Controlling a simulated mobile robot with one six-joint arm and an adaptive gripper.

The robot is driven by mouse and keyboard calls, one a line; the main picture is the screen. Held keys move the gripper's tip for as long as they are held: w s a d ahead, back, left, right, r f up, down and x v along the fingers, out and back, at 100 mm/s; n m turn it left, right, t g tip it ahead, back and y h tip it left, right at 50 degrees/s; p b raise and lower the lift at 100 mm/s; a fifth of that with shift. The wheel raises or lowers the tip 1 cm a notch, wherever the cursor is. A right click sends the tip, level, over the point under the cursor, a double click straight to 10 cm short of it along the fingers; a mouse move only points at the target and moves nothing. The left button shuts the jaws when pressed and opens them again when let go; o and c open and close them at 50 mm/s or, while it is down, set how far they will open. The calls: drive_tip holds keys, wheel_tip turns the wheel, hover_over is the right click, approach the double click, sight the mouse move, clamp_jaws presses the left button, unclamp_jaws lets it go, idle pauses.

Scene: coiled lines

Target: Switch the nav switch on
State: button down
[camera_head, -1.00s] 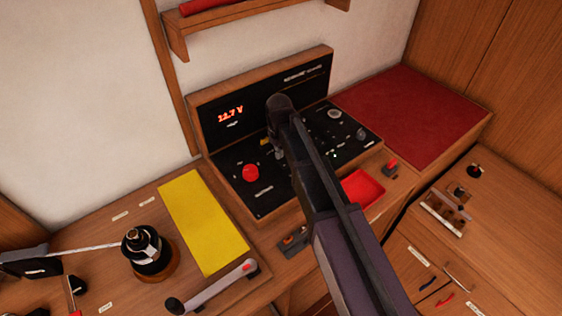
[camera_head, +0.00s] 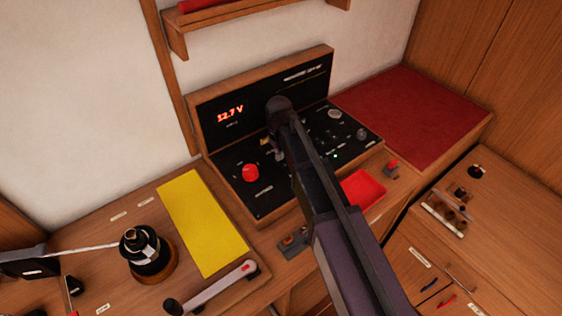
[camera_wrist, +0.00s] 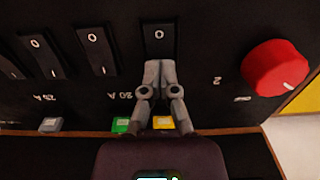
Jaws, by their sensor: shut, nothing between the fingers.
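In the wrist view my gripper (camera_wrist: 160,68) is shut with nothing between its fingers. Its tips are at the lower end of a black rocker switch (camera_wrist: 159,38) marked 0 and cover that end. I cannot tell whether they touch it. Two more rocker switches, one (camera_wrist: 96,48) nearer and one (camera_wrist: 40,55) farther, stand to its left. No readable name shows which is the nav switch. In the head view my arm hides much of the black switch panel (camera_head: 225,172), and the fingertips cannot be made out there.
A red knob (camera_wrist: 274,68) stands right of the switches. Coloured tabs, including a green one (camera_wrist: 120,125) and a yellow one (camera_wrist: 163,123), line the panel edge. The display (camera_head: 230,113) glows red. A yellow sheet (camera_head: 203,222) and a red tray (camera_head: 365,188) lie near the panel.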

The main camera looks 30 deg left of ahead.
drive_tip(key=shift+r, duration=0.1)
drive_tip(key=shift+r+p, duration=3.4)
drive_tip(key=shift+p, duration=0.15)
drive_tip(key=w+d+m, duration=0.1)
drive_tip(key=d, duration=0.3)
drive_tip(key=w+d+m, duration=0.1)
drive_tip(key=d, duration=0.4)
drive_tip(key=w+d+m, duration=0.1)
drive_tip(key=d, duration=0.4)
drive_tip(key=s+d+m, duration=0.3)
drive_tip(key=d+m, duration=0.1)
drive_tip(key=d, duration=1.2)
drive_tip(key=s+d+m, duration=0.3)
drive_tip(key=d+m, duration=0.2)
drive_tip(key=d, duration=1.2)
drive_tip(key=shift+d+m, duration=0.25)
drive_tip(key=shift+m, duration=0.05)
drive_tip(key=shift+f, duration=0.1)
